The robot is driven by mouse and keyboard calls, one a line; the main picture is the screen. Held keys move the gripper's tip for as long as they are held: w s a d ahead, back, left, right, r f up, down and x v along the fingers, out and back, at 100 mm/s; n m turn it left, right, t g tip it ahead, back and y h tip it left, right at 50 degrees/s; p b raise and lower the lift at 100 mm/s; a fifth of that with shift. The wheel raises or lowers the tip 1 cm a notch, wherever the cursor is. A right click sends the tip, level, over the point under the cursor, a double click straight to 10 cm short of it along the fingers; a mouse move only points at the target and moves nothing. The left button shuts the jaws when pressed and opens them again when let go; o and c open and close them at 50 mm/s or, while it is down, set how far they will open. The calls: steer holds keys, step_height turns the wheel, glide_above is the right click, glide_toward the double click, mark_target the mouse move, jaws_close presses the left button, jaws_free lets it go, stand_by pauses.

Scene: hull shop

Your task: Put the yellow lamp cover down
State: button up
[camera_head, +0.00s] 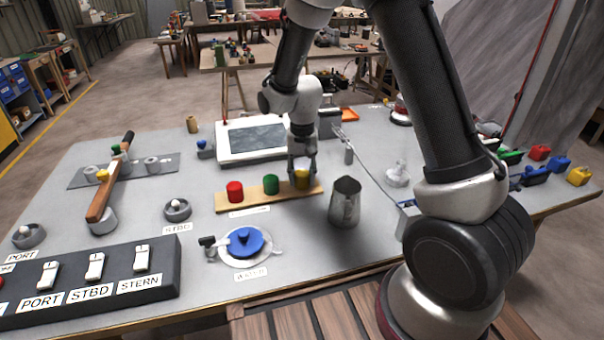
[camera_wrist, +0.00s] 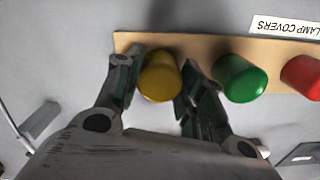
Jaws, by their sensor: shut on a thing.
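The yellow lamp cover (camera_head: 302,180) is at the right end of a wooden strip (camera_head: 222,202), beside a green lamp cover (camera_head: 271,184) and a red lamp cover (camera_head: 235,191). My gripper (camera_head: 302,168) comes down from above with its fingers around the yellow cover. In the wrist view the yellow cover (camera_wrist: 160,76) sits between the two fingers of my gripper (camera_wrist: 158,84), over the strip. The green cover (camera_wrist: 240,78) is just beyond one finger. I cannot tell whether the yellow cover's base touches the strip.
A metal jug (camera_head: 345,203) stands close to the right of the strip. A blue-topped round fitting (camera_head: 245,242) is in front. A framed screen (camera_head: 252,139) lies behind. A label reading "LAMP COVERS" (camera_wrist: 287,27) lies beside the strip.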

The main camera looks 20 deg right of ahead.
mark_target(303, 172)
steer(key=o, duration=0.8)
steer(key=shift+f, duration=0.1)
steer(key=shift+o, duration=0.2)
step_height(303, 172, up, 12)
steer(key=s+d+r+n+t, duration=0.1)
steer(key=s+d+r+t, duration=0.1)
steer(key=s+d+r, duration=0.8)
steer(key=s+d+r+n+t, duration=0.1)
steer(key=s+d+r, duration=0.1)
steer(key=s, duration=0.6)
steer(key=s+d+r+n+t, duration=0.1)
steer(key=s+d+r, duration=0.1)
steer(key=s, duration=0.6)
steer(key=shift+s+d+r, duration=0.2)
steer(key=shift+s+d, duration=0.1)
steer(key=shift+d, duration=0.55)
